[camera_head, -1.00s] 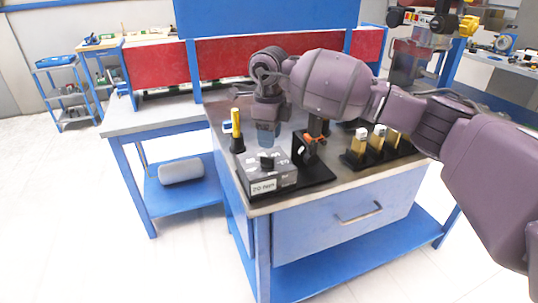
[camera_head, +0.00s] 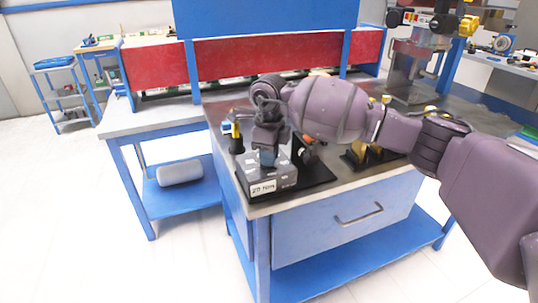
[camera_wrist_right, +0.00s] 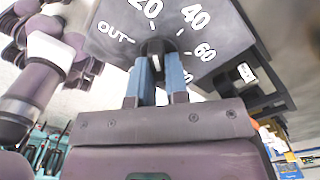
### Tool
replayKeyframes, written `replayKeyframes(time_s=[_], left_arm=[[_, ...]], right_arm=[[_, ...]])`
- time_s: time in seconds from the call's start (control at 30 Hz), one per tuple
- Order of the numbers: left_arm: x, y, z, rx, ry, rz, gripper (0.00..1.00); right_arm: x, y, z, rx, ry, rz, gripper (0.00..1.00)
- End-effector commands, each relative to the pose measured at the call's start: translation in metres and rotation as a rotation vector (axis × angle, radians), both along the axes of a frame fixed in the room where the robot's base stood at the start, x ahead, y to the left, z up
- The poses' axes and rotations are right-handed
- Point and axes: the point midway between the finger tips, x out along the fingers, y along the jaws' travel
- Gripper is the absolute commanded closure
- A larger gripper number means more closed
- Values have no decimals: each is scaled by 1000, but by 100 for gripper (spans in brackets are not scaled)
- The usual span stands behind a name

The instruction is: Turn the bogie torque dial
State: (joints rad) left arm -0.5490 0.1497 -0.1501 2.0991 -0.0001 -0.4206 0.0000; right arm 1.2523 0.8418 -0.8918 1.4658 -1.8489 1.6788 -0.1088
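The torque dial's dark grey box (camera_head: 284,180) stands at the front left corner of the bench, with a "20 Nm" label on its front. The right wrist view shows its top face (camera_wrist_right: 110,22) with white marks "OUT", "20", "40" and "60". The black dial knob (camera_wrist_right: 155,47) sits between the blue fingertips of my right gripper (camera_wrist_right: 158,62). The fingers lie close along both sides of the knob and look shut on it. In the head view my right gripper (camera_head: 268,158) points down onto the box and hides the knob. My left gripper is not in view.
A yellow-topped tool (camera_head: 236,130) stands just left of my right gripper. A black stand with an orange part (camera_head: 309,140) is close on the right, and yellow pieces in a black holder (camera_head: 358,150) lie beyond. The bench drawer front (camera_head: 340,208) is below.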

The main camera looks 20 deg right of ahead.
Motion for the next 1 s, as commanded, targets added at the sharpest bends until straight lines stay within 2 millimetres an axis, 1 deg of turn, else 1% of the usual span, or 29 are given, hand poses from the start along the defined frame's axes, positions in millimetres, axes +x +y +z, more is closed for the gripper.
replayKeyframes(time_s=[0.03, 0.07, 0.27, 0.47, 0.67, 0.8, 1.0], left_arm=[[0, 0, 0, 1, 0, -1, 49], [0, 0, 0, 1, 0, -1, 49], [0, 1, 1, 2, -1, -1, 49], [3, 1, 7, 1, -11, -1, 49], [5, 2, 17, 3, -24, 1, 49], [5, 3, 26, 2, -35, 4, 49], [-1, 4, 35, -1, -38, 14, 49]], right_arm=[[0, 0, 0, 0, 0, 0, 96], [0, 0, 0, 0, 0, 0, 100], [0, 0, 1, 0, 0, -5, 100], [0, 0, 3, 0, -2, -55, 100], [-1, 1, 6, 0, -5, -178, 100], [-1, 1, 7, 1, -6, -299, 100], [-2, 3, 7, 1, -6, -489, 100]])
